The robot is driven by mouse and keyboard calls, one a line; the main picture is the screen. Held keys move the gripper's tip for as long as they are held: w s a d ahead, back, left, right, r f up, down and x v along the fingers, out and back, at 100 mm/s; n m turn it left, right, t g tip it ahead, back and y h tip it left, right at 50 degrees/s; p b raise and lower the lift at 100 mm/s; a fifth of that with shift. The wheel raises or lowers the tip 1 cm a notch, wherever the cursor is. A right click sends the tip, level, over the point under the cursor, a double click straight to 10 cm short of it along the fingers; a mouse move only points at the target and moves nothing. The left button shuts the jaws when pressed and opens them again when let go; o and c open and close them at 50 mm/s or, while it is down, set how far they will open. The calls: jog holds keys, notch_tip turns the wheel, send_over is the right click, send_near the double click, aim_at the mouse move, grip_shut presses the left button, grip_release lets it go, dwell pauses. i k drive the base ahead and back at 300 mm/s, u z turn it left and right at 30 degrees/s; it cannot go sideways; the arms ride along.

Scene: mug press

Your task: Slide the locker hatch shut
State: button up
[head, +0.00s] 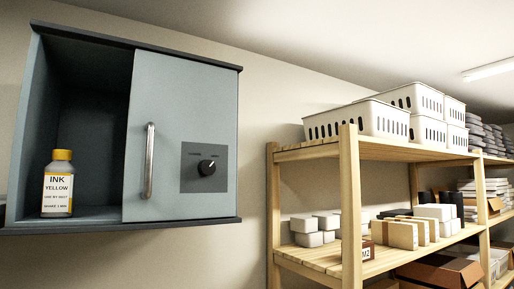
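The locker (137,50) is a grey-blue wall cabinet at the left of the head view, with dark top and bottom edges. Its hatch (200,115) is a flat sliding panel that covers the right part of the front. The left part stands open and shows a dark inside. The hatch has an upright metal bar handle (149,160) near its left edge and a black dial (207,167) on a dark plate. A yellow-capped ink bottle (58,185) stands upright inside the open left part. My gripper is not in view.
A wooden shelf rack (350,200) stands at the right. White slotted baskets (358,120) sit on its top, and small boxes (398,233) sit on the shelf below. A cardboard box (440,272) is lower down. Bare wall shows between locker and rack.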

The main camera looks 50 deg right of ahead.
aim_at(182, 111)
jog(key=z, duration=1.25)
jog(key=k, duration=0.1)
jog(key=u, duration=0.1)
